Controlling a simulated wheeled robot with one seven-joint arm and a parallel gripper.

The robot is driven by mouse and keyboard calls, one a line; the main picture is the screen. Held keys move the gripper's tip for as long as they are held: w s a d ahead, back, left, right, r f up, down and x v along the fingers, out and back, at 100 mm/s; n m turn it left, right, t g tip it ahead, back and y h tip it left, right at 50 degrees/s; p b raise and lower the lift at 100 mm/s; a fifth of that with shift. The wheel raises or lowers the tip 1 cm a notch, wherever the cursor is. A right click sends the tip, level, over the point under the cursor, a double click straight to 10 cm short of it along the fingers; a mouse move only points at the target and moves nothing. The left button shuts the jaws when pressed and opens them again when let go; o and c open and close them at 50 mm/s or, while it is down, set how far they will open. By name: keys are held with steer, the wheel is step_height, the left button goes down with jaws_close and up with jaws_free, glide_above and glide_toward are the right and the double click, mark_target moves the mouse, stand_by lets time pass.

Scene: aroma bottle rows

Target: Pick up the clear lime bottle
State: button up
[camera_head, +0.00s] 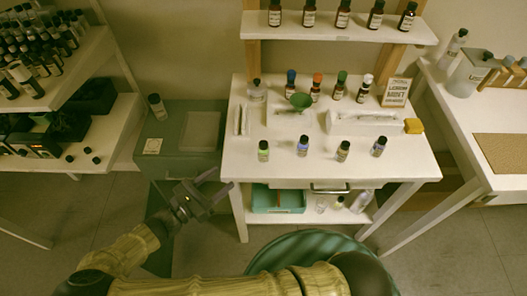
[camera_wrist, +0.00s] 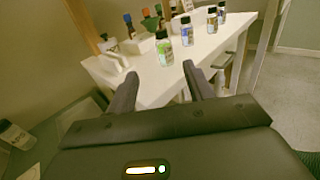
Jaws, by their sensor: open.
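The clear lime bottle (camera_head: 263,152), small with a dark cap and a greenish label or content, stands upright at the left end of the front row on the white table (camera_head: 240,168). In the wrist view the lime bottle (camera_wrist: 164,52) stands beyond the fingertips, roughly between them in the picture. My gripper (camera_head: 218,183) is open and empty, off the table's left front corner and apart from the bottle. Its two dark fingers (camera_wrist: 160,75) point toward the table.
A blue-labelled bottle (camera_head: 303,147) and two more stand to the right in the row. Behind are capped bottles, a green funnel (camera_head: 300,100), a white tray (camera_head: 365,123) and a sign (camera_head: 396,92). A shelf (camera_head: 340,30) of dark bottles hangs above. A grey-green cabinet (camera_head: 180,150) stands left.

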mark_target(260, 150)
steer(key=p+x, duration=0.1)
steer(key=x, duration=1.1)
steer(key=shift+p+x, duration=0.65)
steer(key=shift+x, duration=1.95)
steer(key=shift+s+d+r, duration=0.1)
steer(key=shift+s+d, duration=0.05)
steer(key=shift+s, duration=0.05)
steer(key=c, duration=1.1)
